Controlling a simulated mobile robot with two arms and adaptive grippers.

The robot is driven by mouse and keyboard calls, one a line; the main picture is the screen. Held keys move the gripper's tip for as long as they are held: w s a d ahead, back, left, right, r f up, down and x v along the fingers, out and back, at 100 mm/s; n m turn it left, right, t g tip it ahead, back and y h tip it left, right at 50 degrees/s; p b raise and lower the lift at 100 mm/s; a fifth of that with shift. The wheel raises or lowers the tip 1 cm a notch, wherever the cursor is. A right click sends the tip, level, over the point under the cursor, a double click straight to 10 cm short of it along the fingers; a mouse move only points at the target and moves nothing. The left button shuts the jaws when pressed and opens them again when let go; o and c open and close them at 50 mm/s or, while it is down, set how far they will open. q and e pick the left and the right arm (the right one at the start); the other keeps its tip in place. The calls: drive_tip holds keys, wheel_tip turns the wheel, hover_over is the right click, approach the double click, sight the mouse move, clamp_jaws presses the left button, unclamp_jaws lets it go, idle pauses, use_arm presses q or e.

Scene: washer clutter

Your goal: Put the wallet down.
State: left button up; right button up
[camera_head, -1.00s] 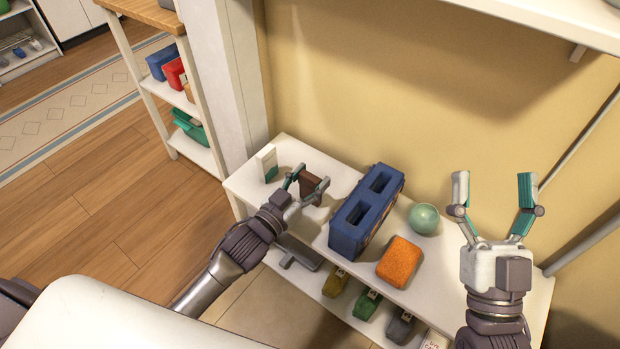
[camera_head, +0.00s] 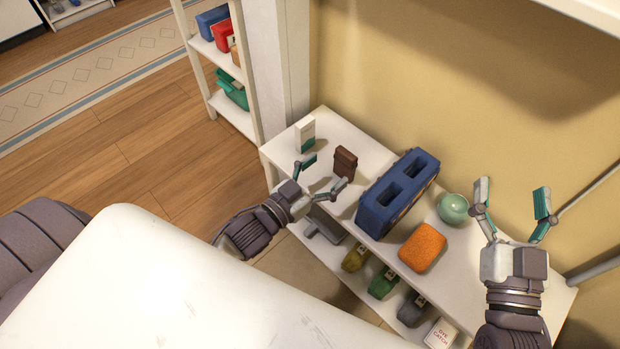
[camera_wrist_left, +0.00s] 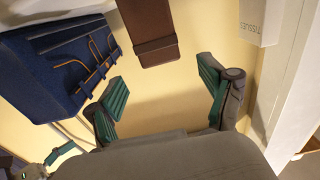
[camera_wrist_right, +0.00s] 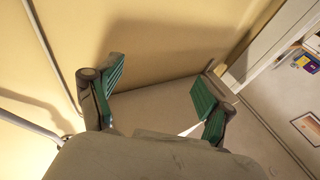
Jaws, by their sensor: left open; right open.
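The brown wallet (camera_head: 345,161) stands upright on the white shelf top, between the tissue box and the blue caddy. It also shows in the left wrist view (camera_wrist_left: 147,30), beyond the fingertips and apart from them. My left gripper (camera_head: 327,173) is open and empty, just in front of the wallet on its near side. My right gripper (camera_head: 512,195) is open and empty, raised at the right by the wall. In the right wrist view its fingers (camera_wrist_right: 158,88) have nothing between them.
On the shelf top (camera_head: 345,126) stand a white tissue box (camera_head: 305,134), a blue two-hole caddy (camera_head: 398,192), a green ball (camera_head: 453,208) and an orange sponge (camera_head: 422,247). Several small items sit on the lower shelf. A rack (camera_head: 236,122) stands at the left, and a wall closes the back.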

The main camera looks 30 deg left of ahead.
use_arm(q)
drive_tip(key=v, duration=0.5)
drive_tip(key=d+r+n+y, duration=0.1)
drive_tip(key=d+r, duration=0.3)
drive_tip(key=r, duration=0.9)
drive_tip(key=shift+w+r+y+p, duration=0.35)
drive_tip(key=shift+w+r+y, duration=0.05)
drive_tip(key=shift+y, duration=0.2)
use_arm(e)
drive_tip(key=f+g, duration=0.2)
drive_tip(key=f, duration=0.1)
drive_tip(key=f+h, duration=0.1)
drive_tip(key=shift+w+d+f+g, duration=0.15)
drive_tip(key=shift+d+f+g, duration=0.15)
drive_tip(key=shift+g, duration=0.1)
